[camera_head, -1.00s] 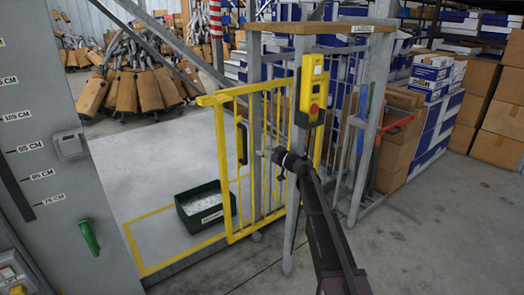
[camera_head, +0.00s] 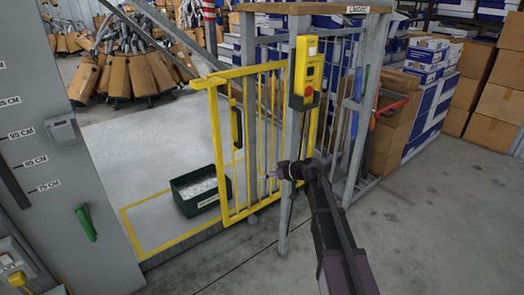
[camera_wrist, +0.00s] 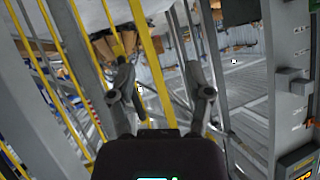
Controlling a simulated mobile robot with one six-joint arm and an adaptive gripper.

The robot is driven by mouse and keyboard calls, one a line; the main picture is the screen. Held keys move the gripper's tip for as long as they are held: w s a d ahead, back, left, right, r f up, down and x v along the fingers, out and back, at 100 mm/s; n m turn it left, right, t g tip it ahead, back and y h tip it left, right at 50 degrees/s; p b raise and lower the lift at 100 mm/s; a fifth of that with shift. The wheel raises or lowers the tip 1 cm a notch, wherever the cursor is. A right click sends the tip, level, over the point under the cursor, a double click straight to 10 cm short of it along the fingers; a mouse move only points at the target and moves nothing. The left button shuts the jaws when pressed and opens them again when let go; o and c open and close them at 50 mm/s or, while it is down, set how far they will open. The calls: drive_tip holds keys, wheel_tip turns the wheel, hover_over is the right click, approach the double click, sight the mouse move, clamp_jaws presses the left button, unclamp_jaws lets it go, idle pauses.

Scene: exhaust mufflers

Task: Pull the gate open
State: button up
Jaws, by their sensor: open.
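The yellow barred gate (camera_head: 217,150) stands left of a grey metal post (camera_head: 292,150). A black handle (camera_head: 237,127) sits on the gate's left part. My gripper (camera_head: 270,175) is in front of the gate's right part, by the post, to the right of and below the handle. In the wrist view my gripper (camera_wrist: 163,95) has its two dark fingers spread, with yellow bars (camera_wrist: 146,70) behind and between them. I cannot tell from these views whether a finger touches a bar.
A yellow control box (camera_head: 307,72) with a red button is on the post. A green bin (camera_head: 197,190) stands on the floor behind the gate. A grey cabinet (camera_head: 65,170) is at left. Cartons (camera_head: 490,85) stand at right. The floor at front right is clear.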

drive_tip(key=s+d+f+m+g+h, duration=0.2)
drive_tip(key=s+d, duration=0.4)
drive_tip(key=s, duration=0.3)
drive_tip(key=s+d+f+m+g+h, duration=0.2)
drive_tip(key=s+d+f+m+h, duration=0.2)
drive_tip(key=s, duration=0.5)
drive_tip(key=s+d+f+m+g+h, duration=0.1)
drive_tip(key=s+d+f+m+h, duration=0.2)
drive_tip(key=s+d, duration=0.5)
drive_tip(key=shift+s+d+f+g+h, duration=0.3)
drive_tip(key=shift+s+d+g+h, duration=0.1)
drive_tip(key=shift+s+h, duration=0.55)
drive_tip(key=shift+c, duration=0.6)
